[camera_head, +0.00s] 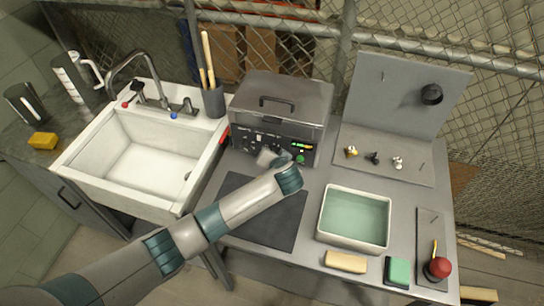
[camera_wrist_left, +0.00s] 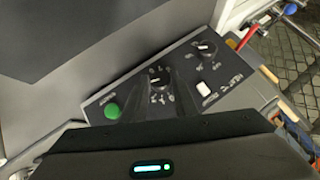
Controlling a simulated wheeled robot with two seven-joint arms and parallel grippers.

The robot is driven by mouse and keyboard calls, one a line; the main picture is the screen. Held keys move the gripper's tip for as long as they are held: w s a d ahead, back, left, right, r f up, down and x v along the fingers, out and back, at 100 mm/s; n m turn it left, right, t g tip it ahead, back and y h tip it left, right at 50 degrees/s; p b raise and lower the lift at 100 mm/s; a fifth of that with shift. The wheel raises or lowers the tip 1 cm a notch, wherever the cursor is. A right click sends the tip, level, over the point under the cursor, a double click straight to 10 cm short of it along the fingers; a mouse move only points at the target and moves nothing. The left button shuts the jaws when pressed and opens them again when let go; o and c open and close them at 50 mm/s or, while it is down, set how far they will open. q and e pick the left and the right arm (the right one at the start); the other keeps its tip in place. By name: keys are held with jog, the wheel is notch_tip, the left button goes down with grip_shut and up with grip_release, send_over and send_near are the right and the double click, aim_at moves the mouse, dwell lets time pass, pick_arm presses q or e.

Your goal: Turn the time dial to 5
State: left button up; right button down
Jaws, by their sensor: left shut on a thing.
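A grey tank with a lid (camera_head: 283,98) stands at the back of the counter, with a dark control panel on its front. The wrist view shows this panel (camera_wrist_left: 225,70) at a slant. It carries a middle black dial (camera_wrist_left: 159,76) with white marks around it and a second black dial (camera_wrist_left: 207,47) with its own marks. The small labels and the pointer's number are not legible. My left gripper (camera_head: 268,157) is at the panel, its dark fingers on either side of the middle dial, shut on it. My right gripper is out of view.
A green button (camera_wrist_left: 112,110) and a white switch (camera_wrist_left: 204,88) sit close to the held dial. A white sink (camera_head: 140,150) is to the left. A green-lined tray (camera_head: 355,218) is to the right, and a dark mat (camera_head: 262,215) lies under my left arm.

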pick_arm(q)
jog(key=shift+s+d+f+m+t+y+b, duration=0.15)
jog(key=shift+f+m+t+y+b, duration=0.25)
jog(key=shift+y+b, duration=0.25)
jog(key=m+y+b, duration=0.1)
jog(key=t+y+b, duration=0.1)
jog(key=b, duration=0.1)
jog(key=shift+d+f+m, duration=0.15)
jog(key=shift+f+m, duration=0.1)
jog(key=shift+m, duration=0.15)
jog(key=shift+m+t+y+b, duration=0.7)
jog(key=shift+t+y+b, duration=0.2)
jog(key=shift+b, duration=0.5)
jog(key=shift+r, duration=0.1)
jog(key=o, duration=1.1)
jog(key=shift+c, duration=0.2)
jog(key=shift+r, duration=0.15)
